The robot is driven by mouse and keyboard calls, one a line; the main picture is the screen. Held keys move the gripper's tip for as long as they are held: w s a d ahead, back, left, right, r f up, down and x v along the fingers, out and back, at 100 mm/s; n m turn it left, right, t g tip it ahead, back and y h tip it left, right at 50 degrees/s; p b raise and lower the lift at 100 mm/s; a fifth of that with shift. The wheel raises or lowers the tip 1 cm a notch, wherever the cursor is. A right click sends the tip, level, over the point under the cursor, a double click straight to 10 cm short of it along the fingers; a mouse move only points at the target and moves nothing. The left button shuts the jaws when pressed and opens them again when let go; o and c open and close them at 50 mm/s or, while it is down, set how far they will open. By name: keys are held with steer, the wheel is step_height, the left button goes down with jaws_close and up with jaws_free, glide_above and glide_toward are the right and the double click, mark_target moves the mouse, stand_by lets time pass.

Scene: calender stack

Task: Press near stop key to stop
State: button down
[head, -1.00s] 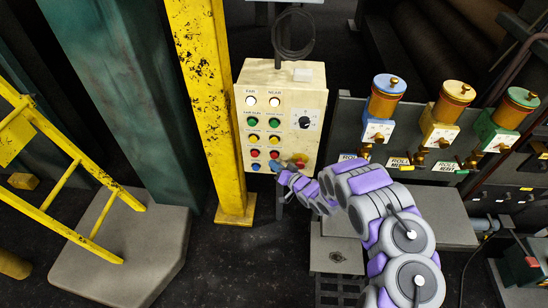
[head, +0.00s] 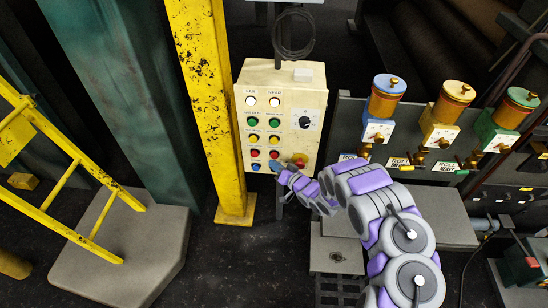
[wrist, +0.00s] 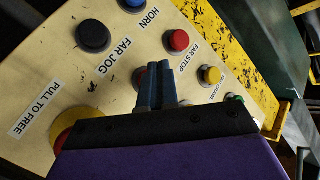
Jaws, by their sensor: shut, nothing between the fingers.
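The control panel (head: 283,90) is a cream box on a stand, with two columns of keys headed FAR and NEAR. The near stop key (head: 274,154) is the red one in the right column, beside the red far stop key (head: 255,153). My gripper (head: 277,167) is shut and empty, with its blue fingertips just below the near stop key in the head view. I cannot tell whether the fingertips touch the panel.
A red mushroom button on a yellow base (head: 299,161) is right of my fingertips. A black key (wrist: 93,36) and a blue horn key (wrist: 132,3) are close by. A yellow post (head: 207,90) stands left of the panel. Coloured cylinders (head: 388,97) stand to the right.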

steer(key=shift+w+r, duration=0.1)
steer(key=shift+w, duration=0.8)
stand_by(0.7)
stand_by(0.3)
steer(key=shift+s+p, duration=0.5)
steer(key=shift+s, duration=0.45)
steer(key=s+p, duration=0.2)
steer(key=s, duration=0.3)
stand_by(0.7)
